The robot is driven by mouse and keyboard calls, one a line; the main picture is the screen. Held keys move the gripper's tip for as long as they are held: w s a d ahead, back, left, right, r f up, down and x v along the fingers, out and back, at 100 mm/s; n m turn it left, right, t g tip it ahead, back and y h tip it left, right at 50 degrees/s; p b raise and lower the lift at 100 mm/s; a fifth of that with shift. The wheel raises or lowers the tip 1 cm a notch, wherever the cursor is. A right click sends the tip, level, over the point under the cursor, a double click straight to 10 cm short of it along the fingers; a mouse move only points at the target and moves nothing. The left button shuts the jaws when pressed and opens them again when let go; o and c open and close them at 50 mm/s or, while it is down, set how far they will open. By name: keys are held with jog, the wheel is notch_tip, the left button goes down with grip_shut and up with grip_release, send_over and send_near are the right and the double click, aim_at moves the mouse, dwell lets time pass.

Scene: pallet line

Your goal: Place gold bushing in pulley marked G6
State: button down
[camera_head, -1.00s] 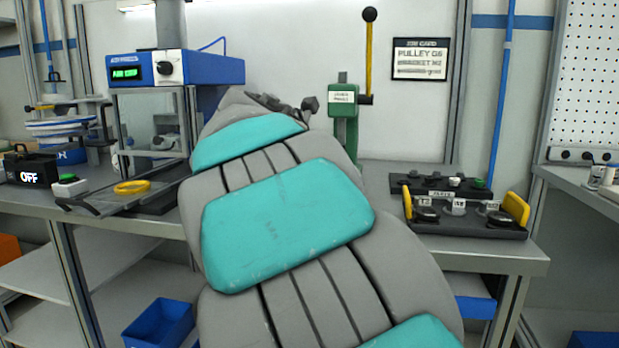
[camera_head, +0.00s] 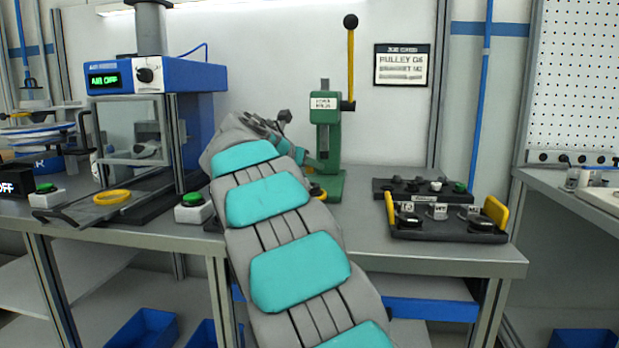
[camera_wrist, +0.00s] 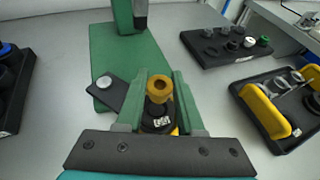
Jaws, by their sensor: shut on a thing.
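In the wrist view my gripper (camera_wrist: 158,90) has its two green fingers on either side of the gold bushing (camera_wrist: 159,84), a ring with a dark hole, and is shut on it. Below the bushing, between the fingers, is a black round part (camera_wrist: 155,112) with a small white label too small to read, likely a pulley. Some yellow shows beneath it. Whether the bushing touches the black part I cannot tell. They are in front of the green press (camera_head: 326,135). In the head view my arm hides most of this spot.
A black tray (camera_head: 440,233) with yellow handles and labelled parts stands right, before a darker rack (camera_head: 400,187). A blue machine (camera_head: 200,75) showing AIR OFF and a yellow ring (camera_head: 112,197) are left.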

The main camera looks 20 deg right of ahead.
jog(key=shift+f+b, duration=0.3)
jog(key=shift+f, duration=1.35)
jog(key=shift+f, duration=0.25)
jog(key=c, duration=0.5)
grip_release()
jog(key=shift+f, duration=0.25)
jog(key=shift+r, duration=0.1)
jog(key=v, duration=1.2)
jog(key=shift+r, duration=0.3)
